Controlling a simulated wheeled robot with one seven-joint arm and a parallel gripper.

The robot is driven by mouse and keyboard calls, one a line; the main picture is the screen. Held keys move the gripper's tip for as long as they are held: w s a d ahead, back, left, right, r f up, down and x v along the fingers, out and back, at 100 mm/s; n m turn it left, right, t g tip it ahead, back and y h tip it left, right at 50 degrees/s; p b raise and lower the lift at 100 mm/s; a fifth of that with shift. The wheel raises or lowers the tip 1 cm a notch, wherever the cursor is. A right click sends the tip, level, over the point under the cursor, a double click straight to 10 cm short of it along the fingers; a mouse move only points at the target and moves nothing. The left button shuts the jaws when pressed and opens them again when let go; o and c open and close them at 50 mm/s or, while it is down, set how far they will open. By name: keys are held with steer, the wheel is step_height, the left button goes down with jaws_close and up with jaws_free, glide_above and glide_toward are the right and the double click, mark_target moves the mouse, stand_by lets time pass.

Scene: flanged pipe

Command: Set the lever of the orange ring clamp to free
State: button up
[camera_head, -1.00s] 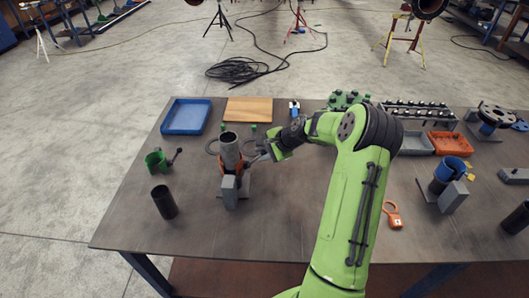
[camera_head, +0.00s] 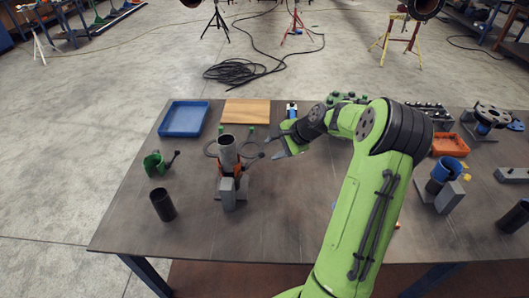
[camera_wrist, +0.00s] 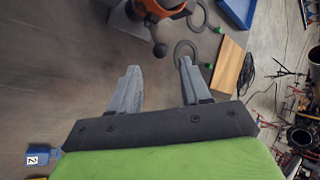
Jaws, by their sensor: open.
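The orange ring clamp (camera_head: 237,171) sits around the grey upright pipe (camera_head: 228,152), which stands in a grey holder (camera_head: 228,193) on the table. Its lever (camera_head: 253,158) sticks out to the right and ends in a dark ball. In the wrist view the orange clamp (camera_wrist: 165,8) is at the top edge, with the lever's ball (camera_wrist: 160,49) pointing down toward my fingers. My gripper (camera_head: 279,148) is right of the lever, apart from it. In the wrist view my gripper (camera_wrist: 158,72) has its fingers spread with nothing between them.
A green clamp (camera_head: 154,164) and a dark pipe (camera_head: 163,205) stand at left. A blue tray (camera_head: 184,118) and a wooden board (camera_head: 246,111) lie behind. Dark rings (camera_wrist: 186,50) lie near the holder. A blue clamp (camera_head: 447,168) stands at right. The front middle of the table is clear.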

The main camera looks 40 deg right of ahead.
steer(key=v, duration=0.7)
steer(key=shift+s+r+p, duration=0.25)
steer(key=shift+r+p, duration=0.05)
steer(key=shift+p, duration=0.15)
steer(key=s+a+r+n+g+h, duration=0.1)
steer(key=s+a+r+n, duration=0.15)
steer(key=a, duration=0.35)
steer(key=s+a+r+n+g+h, duration=0.1)
steer(key=a+n, duration=0.3)
steer(key=a, duration=0.2)
steer(key=s+a+r+n+g, duration=0.1)
steer(key=a+r+n, duration=0.15)
steer(key=a, duration=0.35)
steer(key=s+a+n, duration=0.4)
steer(key=s, duration=0.4)
steer(key=s+a+r+n+t+h, duration=0.1)
steer(key=s+a+n, duration=0.3)
steer(key=s, duration=0.5)
steer(key=shift+n, duration=0.6)
